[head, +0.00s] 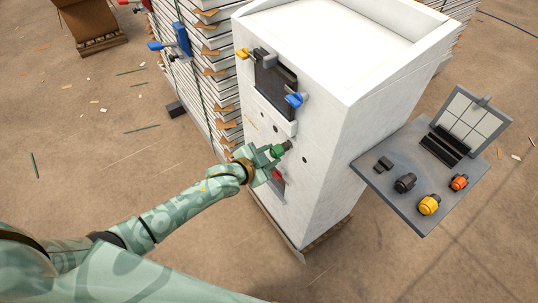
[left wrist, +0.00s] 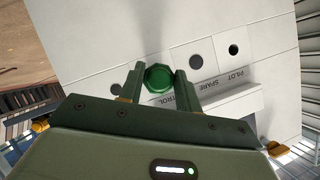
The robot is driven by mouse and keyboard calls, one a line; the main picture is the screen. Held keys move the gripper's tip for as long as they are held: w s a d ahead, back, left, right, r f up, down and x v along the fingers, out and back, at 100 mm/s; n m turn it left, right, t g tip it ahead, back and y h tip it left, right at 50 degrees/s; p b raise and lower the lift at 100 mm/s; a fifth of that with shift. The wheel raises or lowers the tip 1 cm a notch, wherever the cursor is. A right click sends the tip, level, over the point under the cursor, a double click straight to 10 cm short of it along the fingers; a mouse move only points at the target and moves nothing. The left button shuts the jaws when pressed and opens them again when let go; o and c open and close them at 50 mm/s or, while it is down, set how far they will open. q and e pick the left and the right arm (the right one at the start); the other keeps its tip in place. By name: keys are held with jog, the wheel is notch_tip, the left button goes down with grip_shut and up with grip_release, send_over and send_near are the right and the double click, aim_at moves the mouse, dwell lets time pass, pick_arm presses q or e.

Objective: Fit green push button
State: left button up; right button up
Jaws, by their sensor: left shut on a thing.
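My left gripper (head: 270,158) is shut on the green push button (head: 278,151), in front of the white cabinet (head: 325,150). The button's dark rear end points at the cabinet face. In the left wrist view, the round green button (left wrist: 158,78) sits between the two fingers, its green face toward the camera. To its right in the panel are a dark hole (left wrist: 196,61) and another hole (left wrist: 233,50), above labels reading SPARE and PILOT. A partly covered label is below the button. I cannot tell whether the button's rear is in a hole. My right gripper is not in view.
A grey side shelf (head: 376,185) holds a black part (head: 405,183), a yellow part (head: 429,205) and an orange part (head: 459,182). Yellow (head: 243,54) and blue (head: 294,100) handles and a red part (head: 277,175) stick out of the cabinet front. Stacked panels (head: 205,70) stand behind left.

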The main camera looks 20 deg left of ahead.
pick_arm(q)
jog(key=shift+w+d+b, duration=0.4)
jog(key=shift+w+d, duration=0.55)
jog(key=shift+w, duration=0.3)
dwell(0.4)
jog(key=o, duration=1)
jog(key=shift+o, duration=0.2)
jog(key=shift+s, duration=0.1)
jog(key=shift+s+a+r, duration=0.15)
jog(key=shift+s+r, duration=0.05)
jog(key=shift+s, duration=0.05)
jog(key=p+v, duration=0.5)
jog(key=v, duration=1)
jog(key=shift+s, duration=0.25)
jog(key=shift+r, duration=0.15)
